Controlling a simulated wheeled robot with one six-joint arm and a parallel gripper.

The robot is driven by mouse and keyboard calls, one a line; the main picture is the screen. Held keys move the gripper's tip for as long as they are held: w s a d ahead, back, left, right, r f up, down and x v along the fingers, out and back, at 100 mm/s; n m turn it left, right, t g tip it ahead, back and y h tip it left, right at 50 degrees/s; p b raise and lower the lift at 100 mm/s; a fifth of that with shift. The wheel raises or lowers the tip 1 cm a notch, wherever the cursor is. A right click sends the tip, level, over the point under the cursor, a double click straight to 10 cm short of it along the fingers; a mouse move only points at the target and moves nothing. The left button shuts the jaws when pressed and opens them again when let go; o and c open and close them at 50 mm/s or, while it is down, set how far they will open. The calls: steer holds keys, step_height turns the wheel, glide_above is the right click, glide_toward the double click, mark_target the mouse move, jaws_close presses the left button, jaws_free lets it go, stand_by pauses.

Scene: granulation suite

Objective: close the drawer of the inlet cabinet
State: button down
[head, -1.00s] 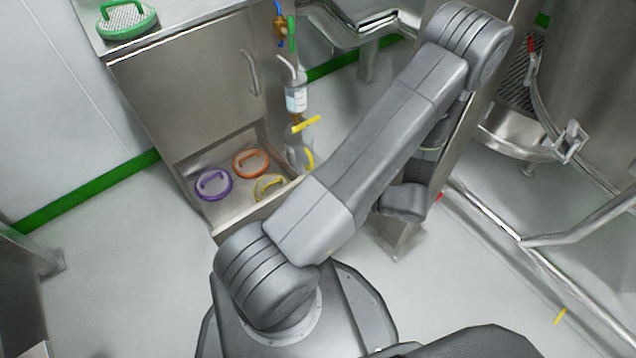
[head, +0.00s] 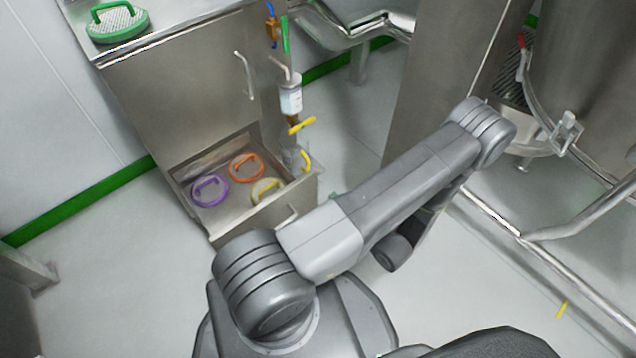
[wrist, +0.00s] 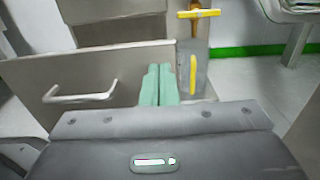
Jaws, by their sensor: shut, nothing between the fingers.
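The inlet cabinet (head: 185,95) is a steel box at the upper left of the head view. Its low drawer (head: 250,222) stands pulled out, with purple (head: 210,191), orange (head: 246,167) and yellow-rimmed (head: 266,190) round handled pieces inside. In the wrist view the drawer front (wrist: 120,68) with its bar handle (wrist: 80,93) fills the left. My gripper (wrist: 159,84) shows there as two green fingers, shut and empty, near the right end of the drawer front. I cannot tell if they touch it. In the head view my arm hides my gripper.
A green-rimmed mesh piece (head: 118,20) lies on the cabinet top. Piping with a yellow-handled valve (head: 301,126) runs down the cabinet's right side. A steel vessel (head: 585,70) and floor-level rails (head: 490,218) stand at right. The floor (head: 110,260) left of the drawer is clear.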

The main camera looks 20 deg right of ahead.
mark_target(311, 175)
steer(key=b+x, duration=0.1)
steer(key=x, duration=0.7)
steer(key=shift+w+a+b, duration=0.15)
steer(key=shift+w+b, duration=0.1)
steer(key=shift+b, duration=0.05)
steer(key=b+x, duration=0.3)
steer(key=x, duration=1.6)
steer(key=shift+w, duration=0.4)
steer(key=shift+s+f, duration=0.1)
